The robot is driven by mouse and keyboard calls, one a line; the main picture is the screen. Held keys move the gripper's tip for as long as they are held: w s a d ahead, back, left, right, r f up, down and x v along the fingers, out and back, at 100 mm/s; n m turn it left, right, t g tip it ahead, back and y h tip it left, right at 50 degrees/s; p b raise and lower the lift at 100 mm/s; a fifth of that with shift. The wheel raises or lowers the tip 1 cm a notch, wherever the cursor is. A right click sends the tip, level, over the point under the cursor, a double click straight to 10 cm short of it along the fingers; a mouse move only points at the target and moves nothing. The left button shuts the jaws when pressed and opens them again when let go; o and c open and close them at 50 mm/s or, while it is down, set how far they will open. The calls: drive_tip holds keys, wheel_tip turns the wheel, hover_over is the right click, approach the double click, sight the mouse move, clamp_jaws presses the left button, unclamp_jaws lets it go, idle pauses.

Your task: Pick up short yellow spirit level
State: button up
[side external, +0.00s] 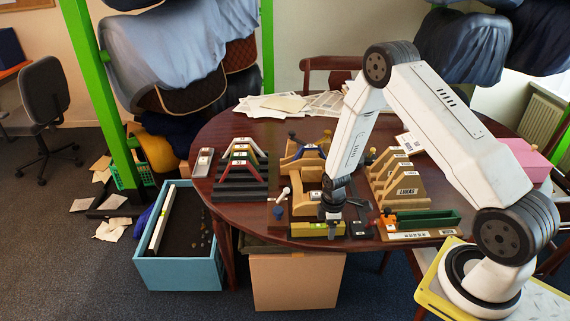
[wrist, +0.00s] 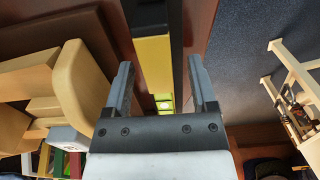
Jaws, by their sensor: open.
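The short yellow spirit level (side external: 308,229) lies at the front edge of the round table in the side view. My gripper (side external: 334,231) points down at the right part of it. In the wrist view the yellow level (wrist: 153,62) runs lengthwise between the two spread fingers of my gripper (wrist: 161,78), with a green vial near the palm and a black section at the far end. Gaps show between the level and both fingers. How deep the fingertips reach beside it I cannot tell.
Wooden saddle forms (side external: 306,165) stand just behind the level, one close beside the left finger in the wrist view (wrist: 82,85). A stepped rack (side external: 241,180) is to the left, letter-marked forms (side external: 397,180) and a green tray (side external: 428,218) to the right. The front table edge drops to the floor.

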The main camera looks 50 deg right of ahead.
drive_tip(key=shift+c, duration=0.2)
clamp_jaws()
drive_tip(key=shift+r, duration=0.2)
drive_tip(key=shift+r, duration=0.8)
drive_tip(key=s+a+r, duration=0.3)
drive_tip(key=s+r, duration=0.8)
drive_tip(key=s, duration=0.2)
drive_tip(key=shift+s+a, duration=0.15)
drive_tip(key=shift+s, duration=0.15)
